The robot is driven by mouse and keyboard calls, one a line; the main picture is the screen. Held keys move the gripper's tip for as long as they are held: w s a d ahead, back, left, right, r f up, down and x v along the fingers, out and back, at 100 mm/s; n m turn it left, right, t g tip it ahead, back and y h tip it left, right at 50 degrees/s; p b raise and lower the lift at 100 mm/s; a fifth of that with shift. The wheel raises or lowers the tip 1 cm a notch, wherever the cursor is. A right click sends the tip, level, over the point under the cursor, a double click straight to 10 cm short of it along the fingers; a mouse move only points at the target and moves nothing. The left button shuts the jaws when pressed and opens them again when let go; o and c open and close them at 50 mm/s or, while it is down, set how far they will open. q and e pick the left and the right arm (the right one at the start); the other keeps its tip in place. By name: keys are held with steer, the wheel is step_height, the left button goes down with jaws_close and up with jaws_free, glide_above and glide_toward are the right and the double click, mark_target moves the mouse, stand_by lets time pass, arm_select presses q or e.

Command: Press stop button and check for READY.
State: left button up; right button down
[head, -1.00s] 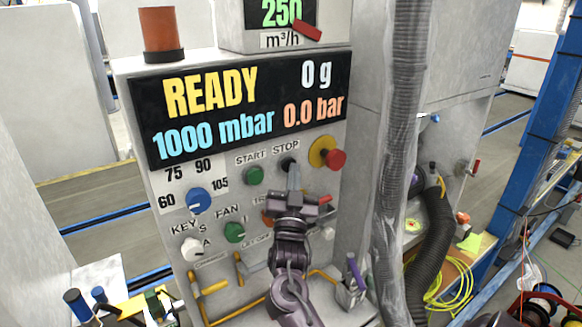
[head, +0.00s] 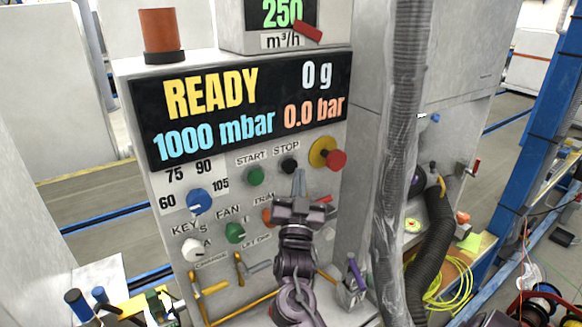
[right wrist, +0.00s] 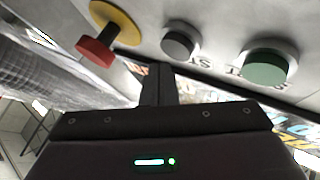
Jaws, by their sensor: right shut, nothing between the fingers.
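The black stop button (head: 289,165) sits under the STOP label on the grey control panel. It also shows in the right wrist view (right wrist: 180,42), ahead of my fingers. The display (head: 240,108) reads READY in yellow, with 0 g, 1000 mbar and 0.0 bar. My right gripper (head: 299,180) is shut and empty, its fingertips just below the stop button and apart from it in the head view. In the right wrist view the shut fingers (right wrist: 159,84) point up towards the panel, short of the button. My left gripper is not in view.
The green start button (head: 254,176) is left of stop. A red emergency knob (head: 336,159) on a yellow base sticks out to the right. The blue dial (head: 199,201) and fan switch (head: 235,232) are lower left. A grey hose (head: 400,130) hangs at the right.

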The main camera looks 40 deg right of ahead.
steer(key=s, duration=0.4)
steer(key=shift+s+a+p, duration=0.25)
steer(key=shift+s+p, duration=0.1)
stand_by(0.6)
